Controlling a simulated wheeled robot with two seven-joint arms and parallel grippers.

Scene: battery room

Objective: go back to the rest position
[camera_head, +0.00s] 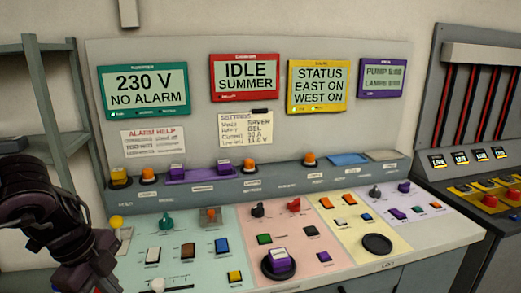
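A dark arm of mine comes in at the left edge, in front of the left end of the control desk (327,262). It bends downward and leaves the picture at the bottom. Its fingertips do not show, so I cannot see whether that gripper is open or shut, or holds anything. My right arm and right gripper are not in view. The sloped desk top has a green, a pink, a yellow and a lilac section, with buttons and knobs.
A back panel carries a green-framed screen (144,91) reading 230 V NO ALARM, a red-framed one (245,77), a yellow-framed one (318,86) and a purple-framed one (382,78). A grey shelf (50,113) stands left. A cabinet with red bars (480,100) stands right.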

